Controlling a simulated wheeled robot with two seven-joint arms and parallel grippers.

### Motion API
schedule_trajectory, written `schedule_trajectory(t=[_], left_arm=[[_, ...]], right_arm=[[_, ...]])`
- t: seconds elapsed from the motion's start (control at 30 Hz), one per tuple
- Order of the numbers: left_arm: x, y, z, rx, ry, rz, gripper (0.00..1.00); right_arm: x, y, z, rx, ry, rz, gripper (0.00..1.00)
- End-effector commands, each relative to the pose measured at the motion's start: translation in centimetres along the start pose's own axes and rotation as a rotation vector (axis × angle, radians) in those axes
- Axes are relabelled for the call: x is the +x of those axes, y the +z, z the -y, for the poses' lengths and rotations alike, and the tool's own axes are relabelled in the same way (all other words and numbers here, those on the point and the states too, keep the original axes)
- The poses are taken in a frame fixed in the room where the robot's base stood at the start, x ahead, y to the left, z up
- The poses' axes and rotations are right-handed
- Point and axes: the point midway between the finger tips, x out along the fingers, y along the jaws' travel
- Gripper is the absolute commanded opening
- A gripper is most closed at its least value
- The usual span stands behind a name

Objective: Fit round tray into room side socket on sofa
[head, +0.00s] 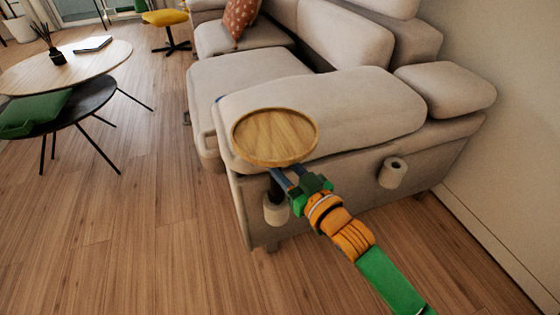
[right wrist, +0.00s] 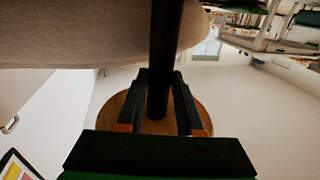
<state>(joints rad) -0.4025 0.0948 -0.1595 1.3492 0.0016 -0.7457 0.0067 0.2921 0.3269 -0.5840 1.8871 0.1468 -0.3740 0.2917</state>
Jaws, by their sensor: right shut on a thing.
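The round wooden tray (head: 275,137) is level in the head view, in front of the sofa arm's near left corner. A dark stem hangs below it. My right gripper (head: 279,178) is shut on this stem just under the tray. In the right wrist view the stem (right wrist: 163,60) runs between the fingers, with the tray's disc (right wrist: 203,112) behind them. The room side socket (head: 275,213), a pale cylinder on the sofa's side, is directly below the stem. I cannot tell whether the stem's lower end is inside it or just above. My left gripper is out of view.
A second pale socket (head: 393,173) with a dark hole is on the sofa (head: 330,105) side nearer the wall. Two low round tables (head: 75,62) stand at the left. A yellow stool (head: 165,18) is at the back. The wooden floor (head: 130,240) front left is clear.

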Motion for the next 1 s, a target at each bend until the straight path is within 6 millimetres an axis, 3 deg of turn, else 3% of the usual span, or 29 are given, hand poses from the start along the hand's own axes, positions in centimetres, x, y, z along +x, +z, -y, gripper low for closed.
schedule_trajectory(t=[0.77,0.8,0.9,0.93,1.0], left_arm=[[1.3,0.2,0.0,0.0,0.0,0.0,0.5],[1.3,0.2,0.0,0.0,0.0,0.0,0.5],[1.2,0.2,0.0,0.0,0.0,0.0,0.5],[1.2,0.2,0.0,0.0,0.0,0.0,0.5],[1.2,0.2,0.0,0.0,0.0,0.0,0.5]], right_arm=[[0.0,1.9,0.0,0.0,0.0,-0.002,0.0],[0.0,1.9,0.0,0.0,0.0,-0.002,0.38],[0.0,1.9,0.0,0.0,0.0,-0.001,0.65],[0.0,1.9,0.0,0.0,0.0,-0.001,0.71],[0.0,1.9,0.0,0.0,0.0,-0.001,0.71]])
